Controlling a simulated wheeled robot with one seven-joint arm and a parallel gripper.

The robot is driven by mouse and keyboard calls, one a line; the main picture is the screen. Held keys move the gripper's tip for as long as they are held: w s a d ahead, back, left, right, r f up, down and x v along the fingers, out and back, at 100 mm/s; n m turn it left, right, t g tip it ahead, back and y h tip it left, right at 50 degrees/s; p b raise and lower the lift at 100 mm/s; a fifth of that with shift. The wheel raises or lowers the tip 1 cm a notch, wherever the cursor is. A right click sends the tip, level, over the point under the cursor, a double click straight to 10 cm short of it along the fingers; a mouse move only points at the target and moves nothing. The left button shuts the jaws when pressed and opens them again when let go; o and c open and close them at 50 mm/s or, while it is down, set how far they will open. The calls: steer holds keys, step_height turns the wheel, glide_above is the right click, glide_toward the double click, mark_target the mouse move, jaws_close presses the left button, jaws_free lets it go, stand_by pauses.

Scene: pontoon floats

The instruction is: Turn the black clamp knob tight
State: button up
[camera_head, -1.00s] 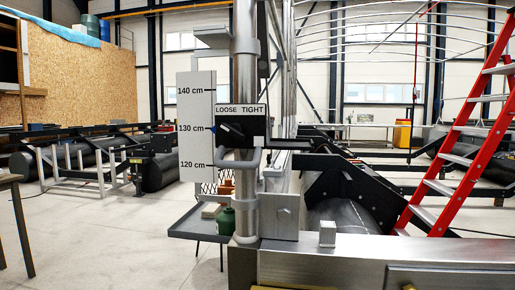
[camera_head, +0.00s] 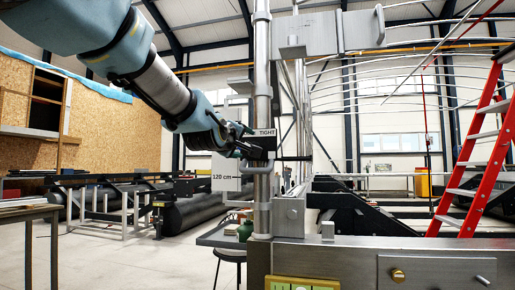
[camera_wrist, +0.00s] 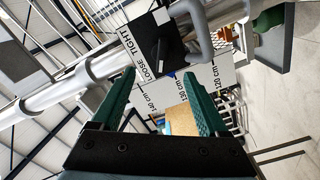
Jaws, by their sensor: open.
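The black clamp knob (camera_wrist: 168,48) sits on a black plate on the steel post, beside a white label reading LOOSE and TIGHT (camera_wrist: 133,52). In the wrist view the label and post run diagonally. In the head view my gripper (camera_head: 242,146) reaches in from the upper left, at the clamp on the post (camera_head: 262,100). It covers the knob and the LOOSE word there; TIGHT (camera_head: 265,132) shows. Contact cannot be told.
A grey bent handle (camera_wrist: 195,28) stands out beside the knob. A white height board (camera_head: 226,172) is left of the post. A small tray with a green bottle (camera_head: 245,230) is below. A red ladder (camera_head: 481,150) stands at the right.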

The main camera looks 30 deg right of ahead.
steer(key=p+x, duration=0.2)
steer(key=x, duration=0.6)
steer(key=shift+w+d+f, duration=0.1)
steer(key=shift+w, duration=0.15)
steer(key=shift+c, duration=0.3)
jaws_close()
